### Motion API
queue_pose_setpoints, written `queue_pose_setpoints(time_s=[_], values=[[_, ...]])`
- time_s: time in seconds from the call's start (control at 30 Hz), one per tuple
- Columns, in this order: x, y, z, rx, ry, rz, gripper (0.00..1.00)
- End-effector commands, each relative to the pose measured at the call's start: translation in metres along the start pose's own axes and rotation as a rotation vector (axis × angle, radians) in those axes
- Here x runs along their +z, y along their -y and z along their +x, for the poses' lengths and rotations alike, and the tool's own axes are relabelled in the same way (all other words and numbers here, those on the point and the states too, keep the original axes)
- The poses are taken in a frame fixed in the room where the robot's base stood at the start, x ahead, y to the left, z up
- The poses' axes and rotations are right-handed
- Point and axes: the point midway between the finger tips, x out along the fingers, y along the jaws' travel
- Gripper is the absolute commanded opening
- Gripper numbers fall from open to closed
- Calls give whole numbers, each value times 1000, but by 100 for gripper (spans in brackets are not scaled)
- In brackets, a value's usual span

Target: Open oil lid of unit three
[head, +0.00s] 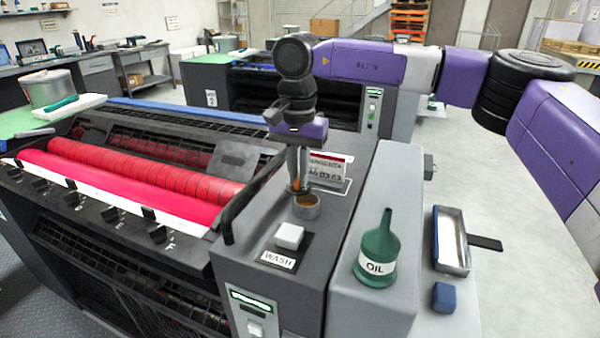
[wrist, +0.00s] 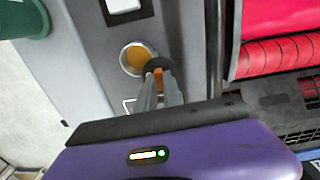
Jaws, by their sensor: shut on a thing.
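The oil cup (head: 306,207) is a round grey metal cup on top of the near press unit (head: 245,235). It stands open, with amber oil inside, and also shows in the wrist view (wrist: 138,56). My gripper (head: 298,188) points down at the cup's far edge. In the wrist view my fingers (wrist: 159,78) are shut on a small dark lid (wrist: 157,62) with an orange part between the fingertips. The lid stands tilted up beside the cup's rim. My fingers hide most of it, so its exact angle is unclear.
A white WASH button (head: 289,236) sits in front of the cup. A MAGENTA placard (head: 328,168) stands close behind it, and a green OIL can (head: 378,255) stands to the right. A dark handrail (head: 250,190) and red rollers (head: 150,175) lie left. A tray (head: 451,240) is farther right.

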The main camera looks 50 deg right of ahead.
Motion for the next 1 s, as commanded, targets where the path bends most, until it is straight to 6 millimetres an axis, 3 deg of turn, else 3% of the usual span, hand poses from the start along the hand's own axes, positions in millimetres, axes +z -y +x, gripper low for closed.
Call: queue_pose_setpoints(time_s=[0.5,0.53,0.63,1.0], values=[[0,1,-1,-2,-1,-20,0],[0,1,-1,-2,-1,-20,15],[0,1,-1,-2,-1,-20,33],[0,1,-4,-1,-1,-19,33]])
